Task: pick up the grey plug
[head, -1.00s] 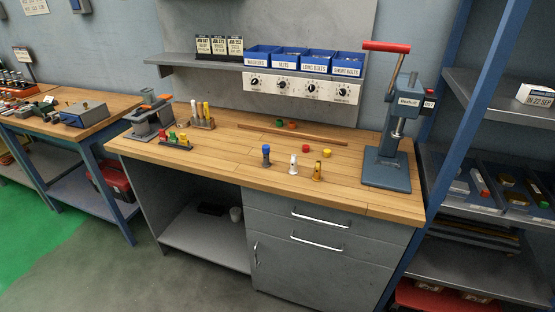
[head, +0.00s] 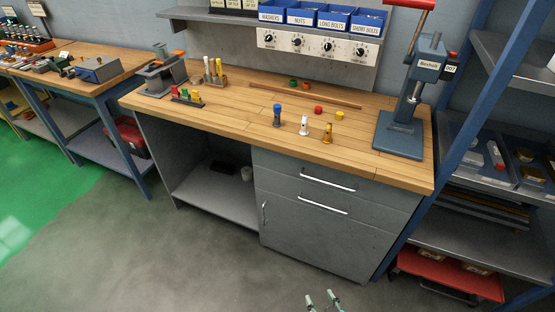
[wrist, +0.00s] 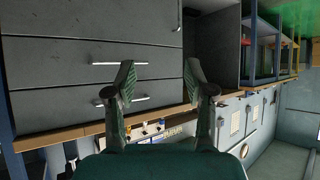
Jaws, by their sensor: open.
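I cannot single out a plainly grey plug at this size.
Red (head: 318,110) and yellow (head: 340,114) caps lie on the bench (head: 235,125). A small rack (head: 186,97) of coloured pieces and a vise (head: 160,75) are at left. An arbor press (head: 404,125) stands at right. A blue-framed shelf is further right. The floor in front is clear.

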